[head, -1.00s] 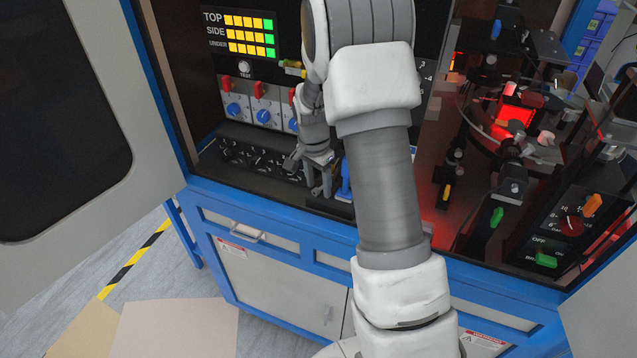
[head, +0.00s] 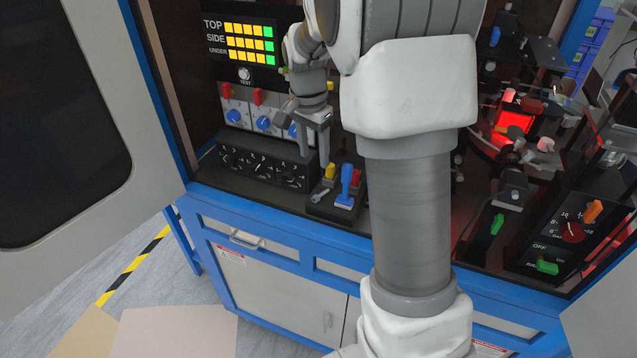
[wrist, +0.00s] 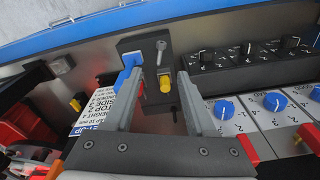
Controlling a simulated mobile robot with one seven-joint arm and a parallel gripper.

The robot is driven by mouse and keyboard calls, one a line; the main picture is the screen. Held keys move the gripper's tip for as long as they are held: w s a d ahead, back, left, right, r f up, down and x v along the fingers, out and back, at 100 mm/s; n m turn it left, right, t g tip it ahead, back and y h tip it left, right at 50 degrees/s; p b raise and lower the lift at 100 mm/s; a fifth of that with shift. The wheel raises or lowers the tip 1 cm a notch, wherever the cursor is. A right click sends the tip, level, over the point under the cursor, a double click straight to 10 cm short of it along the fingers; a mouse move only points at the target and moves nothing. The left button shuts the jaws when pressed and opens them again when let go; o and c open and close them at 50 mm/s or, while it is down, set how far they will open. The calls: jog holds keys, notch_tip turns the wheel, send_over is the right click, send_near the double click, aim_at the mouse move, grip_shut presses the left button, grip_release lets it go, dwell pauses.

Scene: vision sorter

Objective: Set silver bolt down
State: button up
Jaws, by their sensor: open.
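The block also carries a blue lever (head: 346,182) and a yellow knob (head: 330,171). A black dial panel (head: 262,168) is at the left, below blue knobs (head: 263,123). Red-lit sorter machinery (head: 515,122) stands at the right.

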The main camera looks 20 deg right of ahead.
jog(key=s+a+r+n+t, duration=0.2)
jog(key=s+a+r+n, duration=0.3)
jog(key=s+r, duration=0.45)
jog(key=s+a+n+t, duration=0.1)
jog(key=s+a+n, duration=0.1)
jog(key=s, duration=0.5)
jog(key=s+a+r+n+t+y, duration=0.1)
jog(key=s+n, duration=0.4)
jog(key=s, duration=0.3)
jog(key=shift+a+t, duration=0.35)
jog(key=shift+t, duration=0.05)
jog(key=shift+s, duration=0.1)
